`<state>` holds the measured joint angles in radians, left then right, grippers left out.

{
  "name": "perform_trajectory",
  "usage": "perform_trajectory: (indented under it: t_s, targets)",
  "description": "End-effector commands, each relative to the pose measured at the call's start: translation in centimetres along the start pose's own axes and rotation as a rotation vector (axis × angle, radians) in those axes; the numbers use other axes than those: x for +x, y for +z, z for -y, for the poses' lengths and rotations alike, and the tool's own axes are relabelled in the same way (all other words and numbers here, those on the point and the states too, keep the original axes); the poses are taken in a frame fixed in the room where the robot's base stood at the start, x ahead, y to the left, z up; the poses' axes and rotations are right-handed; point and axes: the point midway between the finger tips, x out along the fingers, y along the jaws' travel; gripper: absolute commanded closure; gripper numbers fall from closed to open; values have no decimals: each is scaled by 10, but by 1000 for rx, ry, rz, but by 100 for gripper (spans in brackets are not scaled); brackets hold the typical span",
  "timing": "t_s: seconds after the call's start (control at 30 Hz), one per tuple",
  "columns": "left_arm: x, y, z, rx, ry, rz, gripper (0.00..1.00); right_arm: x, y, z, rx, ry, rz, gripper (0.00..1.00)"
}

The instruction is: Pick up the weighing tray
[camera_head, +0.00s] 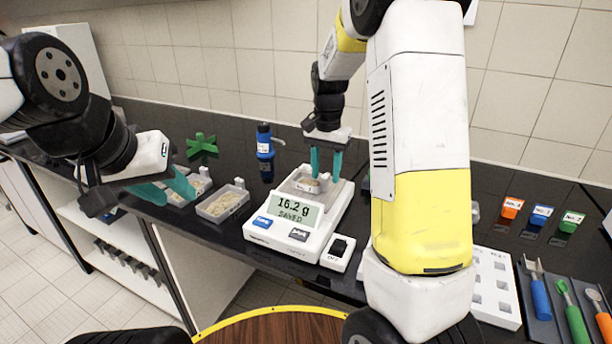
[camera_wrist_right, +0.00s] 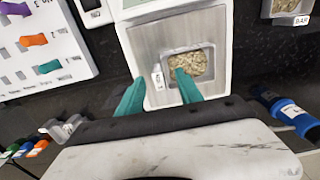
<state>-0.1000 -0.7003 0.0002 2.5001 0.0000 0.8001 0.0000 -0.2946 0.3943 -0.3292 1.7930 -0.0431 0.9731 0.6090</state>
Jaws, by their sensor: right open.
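The weighing tray (camera_head: 309,184) is a small grey tray holding pale grains on the metal pan of the scale (camera_head: 297,222). It also shows in the right wrist view (camera_wrist_right: 188,51), with an upright white tab at its left side. My right gripper (camera_head: 325,166) is open and points down over the pan. In the right wrist view its teal fingertips (camera_wrist_right: 158,80) appear on either side of the tab, one over the tray's grains. I cannot tell whether they touch. My left gripper (camera_head: 178,196) is open and empty, above the counter's front edge at the left.
The scale reads 16.2 g, SAVED. A tray of grains (camera_head: 224,204) stands left of the scale, with another beyond it. A blue bottle (camera_head: 264,142) and a green star-shaped piece (camera_head: 201,145) stand behind. A small switch box (camera_head: 338,253) lies right of the scale; tools lie far right.

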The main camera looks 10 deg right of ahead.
Motion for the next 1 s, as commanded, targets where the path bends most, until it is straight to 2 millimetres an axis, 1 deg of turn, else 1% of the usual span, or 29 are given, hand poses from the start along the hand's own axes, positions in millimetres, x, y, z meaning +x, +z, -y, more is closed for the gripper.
perform_trajectory:
  t_s: [0.03, 0.13, 0.37, 0.4, 0.47, 0.6, 0.63, 1.0]
  targets:
    - [0, 0, 0, 0, 0, 0, 64, 8, 0, 0, 0, 2, 1, 57]
    - [0, 0, 0, 0, 0, 0, 64, 16, 0, 0, 0, 1, 0, 57]
    - [0, 0, 0, 0, 0, 0, 64, 18, 0, 0, -1, -1, -1, 57]
    - [0, 0, 0, 0, 0, 0, 64, 18, 0, 1, -1, -1, -1, 59]
    - [0, 0, 0, 0, 0, 0, 64, 18, 0, 1, -1, -1, -1, 71]
    - [0, 0, 0, 0, 0, 0, 64, 18, 0, 1, -1, -1, -1, 98]
    - [0, 0, 0, 0, 0, 0, 64, 18, 0, 1, -1, -1, -1, 100]
    - [0, 0, 0, 0, 0, 0, 64, 17, 0, 1, -1, -1, -1, 100]
